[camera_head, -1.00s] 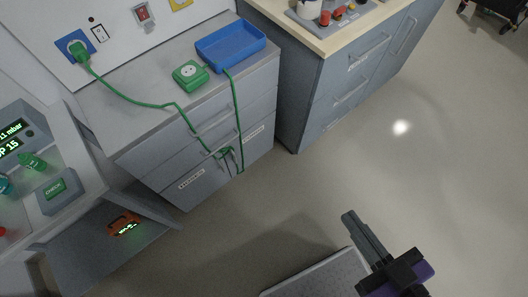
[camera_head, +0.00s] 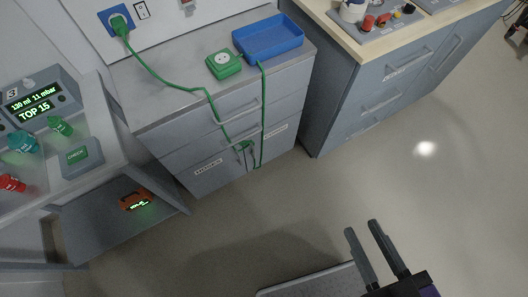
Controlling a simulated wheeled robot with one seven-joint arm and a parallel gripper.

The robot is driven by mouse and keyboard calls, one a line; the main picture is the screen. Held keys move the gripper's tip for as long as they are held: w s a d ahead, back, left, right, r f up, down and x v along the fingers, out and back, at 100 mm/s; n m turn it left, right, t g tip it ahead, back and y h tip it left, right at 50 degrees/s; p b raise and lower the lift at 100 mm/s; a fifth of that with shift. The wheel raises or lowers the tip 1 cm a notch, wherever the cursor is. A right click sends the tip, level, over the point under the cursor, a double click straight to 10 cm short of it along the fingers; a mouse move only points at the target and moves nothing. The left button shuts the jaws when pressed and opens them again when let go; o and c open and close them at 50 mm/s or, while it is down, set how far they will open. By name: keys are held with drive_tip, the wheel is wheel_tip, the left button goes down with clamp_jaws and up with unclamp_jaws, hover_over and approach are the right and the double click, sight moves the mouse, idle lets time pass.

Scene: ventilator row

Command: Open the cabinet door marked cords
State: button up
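The grey cabinet (camera_head: 163,128) stands against the wall. Below its drawers it has two lower doors, a left one (camera_head: 218,181) and a right one (camera_head: 283,147), each with a small white label. The label print is too small to read surely, so I cannot tell which says cords. A green cord (camera_head: 262,110) hangs down the front and passes around or across the door handles (camera_head: 247,152) near the middle seam; which, I cannot tell. Both doors look shut. My gripper (camera_head: 362,228) is at the lower right, away from the cabinet, its two fingers apart and empty.
A green socket box (camera_head: 223,64) and a blue tray (camera_head: 268,45) sit on the cabinet top. The cord runs to a wall plug (camera_head: 119,25). A ventilator shelf (camera_head: 95,172) is at left, a blue-grey drawer unit (camera_head: 345,98) at right. The floor in front is clear.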

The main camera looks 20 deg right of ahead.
drive_tip(key=w+a+f+t+b, duration=0.1)
drive_tip(key=w+f+b, duration=0.4)
drive_tip(key=f+b, duration=0.3)
drive_tip(key=w+a+f+t+y+b, duration=0.1)
drive_tip(key=w+a+f+b, duration=0.1)
drive_tip(key=w+f+b, duration=0.6)
drive_tip(key=w+a+f+t+b, duration=0.1)
drive_tip(key=w+f+b, duration=0.3)
drive_tip(key=f, duration=0.7)
drive_tip(key=y+b, duration=0.1)
drive_tip(key=b, duration=1.7)
approach(254, 153)
wheel_tip(254, 153, up, 4)
drive_tip(key=a, duration=0.1)
wheel_tip(254, 153, down, 4)
drive_tip(key=shift+n+h, duration=0.4)
drive_tip(key=w+b, duration=0.1)
drive_tip(key=w, duration=0.7)
drive_tip(key=shift+r+b, duration=0.2)
drive_tip(key=shift+b, duration=0.1)
drive_tip(key=shift+c, duration=0.2)
clamp_jaws()
